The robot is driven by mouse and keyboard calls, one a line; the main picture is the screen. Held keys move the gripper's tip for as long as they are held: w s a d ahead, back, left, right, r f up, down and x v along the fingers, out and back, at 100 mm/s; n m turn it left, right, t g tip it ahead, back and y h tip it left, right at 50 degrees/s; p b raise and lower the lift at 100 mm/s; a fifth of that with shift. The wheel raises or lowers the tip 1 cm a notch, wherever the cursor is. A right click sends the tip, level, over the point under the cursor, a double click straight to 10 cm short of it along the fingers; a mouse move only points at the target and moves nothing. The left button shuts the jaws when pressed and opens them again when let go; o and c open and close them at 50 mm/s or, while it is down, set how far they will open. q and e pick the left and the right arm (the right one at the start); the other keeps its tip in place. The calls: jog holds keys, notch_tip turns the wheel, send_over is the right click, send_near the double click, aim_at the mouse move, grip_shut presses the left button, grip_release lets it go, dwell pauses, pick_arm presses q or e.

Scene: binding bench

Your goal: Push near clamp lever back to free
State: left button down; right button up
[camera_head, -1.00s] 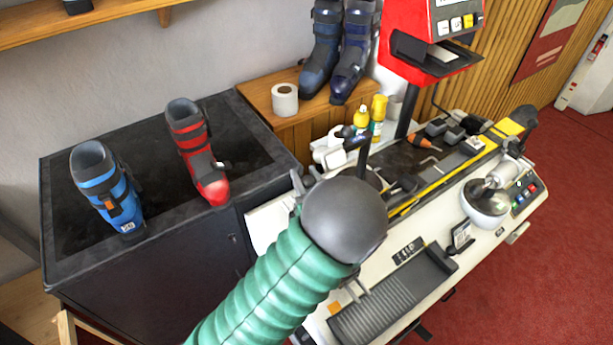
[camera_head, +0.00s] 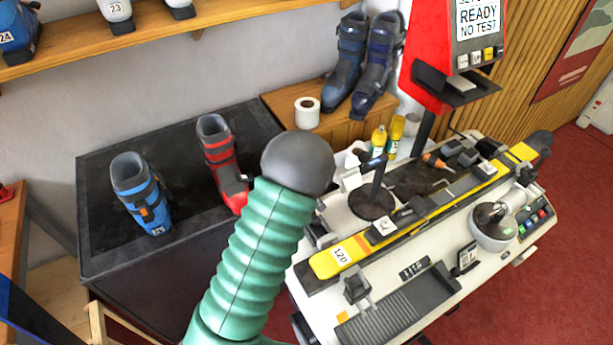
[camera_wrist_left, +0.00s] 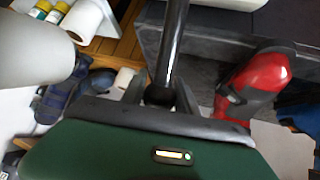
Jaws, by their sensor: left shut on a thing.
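A yellow ski (camera_head: 405,222) with a "120" label lies along the pale bench. Dark clamp-like parts (camera_head: 357,290) stand beside its near end. I cannot tell the lever's position there in the head view. My green left arm rises in front of the bench's left end, and its gripper cannot be made out in that view. In the left wrist view, my left gripper (camera_wrist_left: 160,93) is shut on a shiny black rod (camera_wrist_left: 172,45) with a round dark end between the fingers. I cannot tell whether this rod is the near clamp's lever. My right gripper is not in view.
A black post (camera_head: 376,185) on a round base stands behind the ski. A grooved dark tray (camera_head: 400,306) lies at the front. A blue boot (camera_head: 141,193) and a red boot (camera_head: 222,160) stand on the dark cabinet (camera_head: 100,225). A red machine (camera_head: 428,50) stands behind.

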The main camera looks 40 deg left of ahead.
pick_arm(q)
jog(key=shift+w+a+f+b, duration=0.1)
jog(key=shift+a+f+b, duration=0.25)
jog(key=shift+f, duration=0.55)
jog(key=shift+w+a+f+b, duration=0.1)
jog(key=shift+f+b, duration=0.3)
jog(key=shift+f, duration=0.45)
jog(key=shift+w+a+f+b, duration=0.1)
jog(key=shift+a+f+b, duration=0.25)
jog(key=shift+f, duration=0.65)
jog(key=c, duration=1.6)
grip_release()
jog(key=o, duration=0.7)
jog(key=shift+w+r, duration=0.25)
jog(key=shift+c, duration=0.2)
jog(key=shift+r, duration=0.1)
